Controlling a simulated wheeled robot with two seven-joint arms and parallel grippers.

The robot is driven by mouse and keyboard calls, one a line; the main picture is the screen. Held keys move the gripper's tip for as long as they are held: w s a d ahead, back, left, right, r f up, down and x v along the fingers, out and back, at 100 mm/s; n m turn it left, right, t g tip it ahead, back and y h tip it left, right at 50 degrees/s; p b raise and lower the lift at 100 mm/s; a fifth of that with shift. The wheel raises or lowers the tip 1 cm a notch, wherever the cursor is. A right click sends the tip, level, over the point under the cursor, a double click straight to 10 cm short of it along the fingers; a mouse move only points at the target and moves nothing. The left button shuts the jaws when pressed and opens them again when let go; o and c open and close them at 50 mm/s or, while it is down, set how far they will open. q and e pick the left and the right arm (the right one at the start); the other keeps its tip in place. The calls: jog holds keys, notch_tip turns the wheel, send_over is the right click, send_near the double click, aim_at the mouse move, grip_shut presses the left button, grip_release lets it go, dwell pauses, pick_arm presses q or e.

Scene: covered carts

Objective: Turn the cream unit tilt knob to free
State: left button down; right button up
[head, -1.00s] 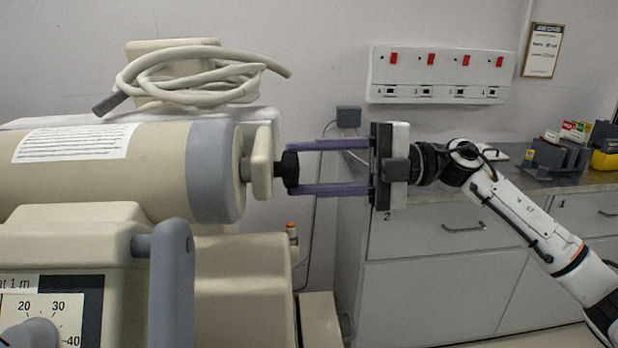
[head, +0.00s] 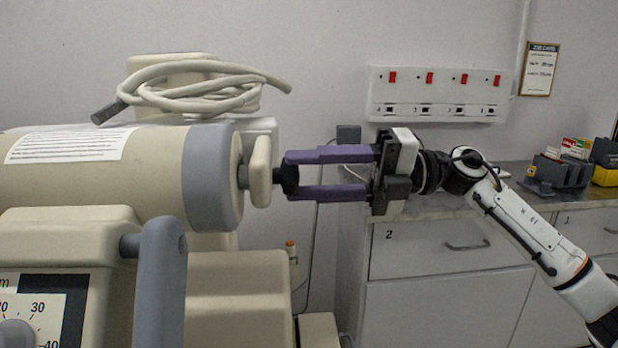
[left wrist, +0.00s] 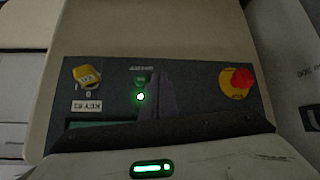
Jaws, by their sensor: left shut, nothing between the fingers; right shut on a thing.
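The cream unit (head: 100,178) lies across the left of the head view, a cylinder with a grey end band. A cream block (head: 261,172) on a short shaft sticks out of its right end, and the small black tilt knob (head: 287,177) is beyond it. My right gripper (head: 292,174) reaches in from the right with its purple fingers above and below the knob, shut on it. The fingertips cover part of the knob, and I cannot read its setting. My left gripper (left wrist: 160,97) is shut and empty over a dark control panel in the left wrist view.
The dark panel (left wrist: 110,85) carries a yellow key switch (left wrist: 87,76), a green light (left wrist: 141,97) and a red button (left wrist: 242,77). A coiled cable (head: 200,88) lies on top of the cream unit. A grey handle (head: 160,280) stands in front. Drawers (head: 450,245) are behind my right arm.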

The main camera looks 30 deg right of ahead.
jog(key=o, duration=1.1)
jog(key=b+v, duration=0.3)
jog(key=v, duration=0.7)
jog(key=shift+s+d, duration=0.1)
jog(key=shift+d, duration=0.05)
